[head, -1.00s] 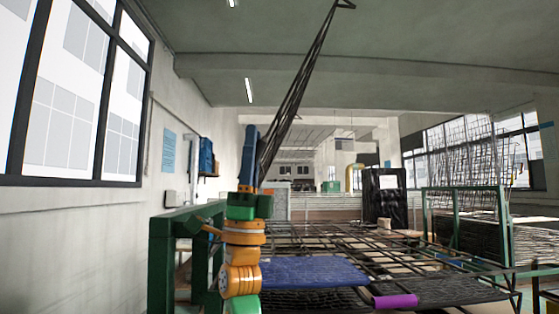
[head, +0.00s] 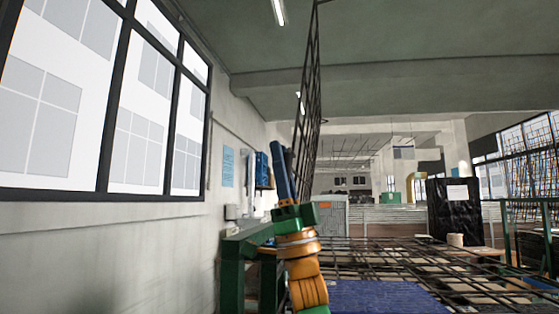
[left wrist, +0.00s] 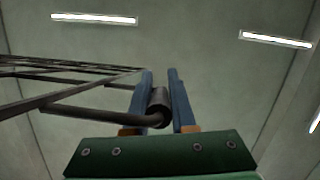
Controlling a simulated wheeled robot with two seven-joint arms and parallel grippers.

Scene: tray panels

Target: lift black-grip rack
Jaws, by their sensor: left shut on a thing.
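The black-grip rack (head: 311,95) is a dark wire panel standing nearly upright in the air in the head view, seen almost edge-on. Its top reaches the upper edge of the picture. In the left wrist view the blue fingers of my left gripper (left wrist: 163,85) are on both sides of the black grip (left wrist: 158,106), a dark cylinder on the rack's end bar. The rack's wire frame (left wrist: 50,103) extends to the left there. My right gripper is not in view.
A wire-frame table (head: 400,252) with a blue mesh panel (head: 385,297) lies right of my arm. A green frame (head: 232,275) stands at lower left, near the wall with windows (head: 145,115). A black wrapped box (head: 453,208) stands behind. Space around the raised rack looks clear.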

